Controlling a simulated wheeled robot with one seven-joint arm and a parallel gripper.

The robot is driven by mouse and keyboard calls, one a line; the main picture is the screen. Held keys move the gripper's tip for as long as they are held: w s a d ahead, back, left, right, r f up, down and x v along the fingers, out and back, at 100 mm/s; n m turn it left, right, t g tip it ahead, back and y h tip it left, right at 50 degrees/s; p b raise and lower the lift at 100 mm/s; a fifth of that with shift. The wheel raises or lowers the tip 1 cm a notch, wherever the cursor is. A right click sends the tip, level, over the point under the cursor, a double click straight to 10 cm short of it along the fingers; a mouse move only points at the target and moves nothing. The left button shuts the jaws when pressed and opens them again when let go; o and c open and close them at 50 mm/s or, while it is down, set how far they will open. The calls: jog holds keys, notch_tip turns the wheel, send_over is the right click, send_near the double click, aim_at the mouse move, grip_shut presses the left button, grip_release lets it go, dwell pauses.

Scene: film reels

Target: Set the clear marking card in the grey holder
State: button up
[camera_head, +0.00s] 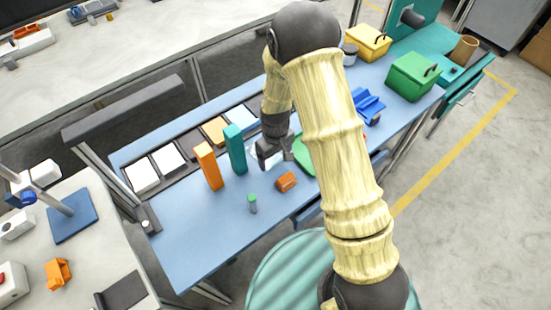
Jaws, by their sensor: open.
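My gripper (274,158) is open, pointing down low over the blue bench, just right of the upright teal block. A pale, see-through patch (256,157) lies by its fingers and looks like the clear marking card; the gripper partly covers it, and I cannot tell whether they touch. A dark grey strip (191,145) along the back of the bench bears white, tan and pale blue squares. I cannot tell whether this strip is the grey holder.
An upright orange block (208,167) and teal block (235,149) stand left of the gripper. A small orange box (286,181) and a green-capped vial (252,204) are in front. My arm hides part of a green item (304,156). The bench's front left is clear.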

notch_tip(320, 180, up, 10)
jog(key=shift+r+b, duration=0.15)
jog(key=shift+b, duration=0.3)
dwell(0.4)
jog(key=s+d+r+m+t, duration=0.2)
jog(key=s+d+r+m, duration=0.5)
jog(key=s+d, duration=0.5)
jog(key=shift+s+d+r+t, duration=0.3)
jog(key=shift+s+d+r, duration=0.1)
jog(key=shift+d+r, duration=0.45)
jog(key=shift+o, duration=0.3)
jog(key=shift+d, duration=0.1)
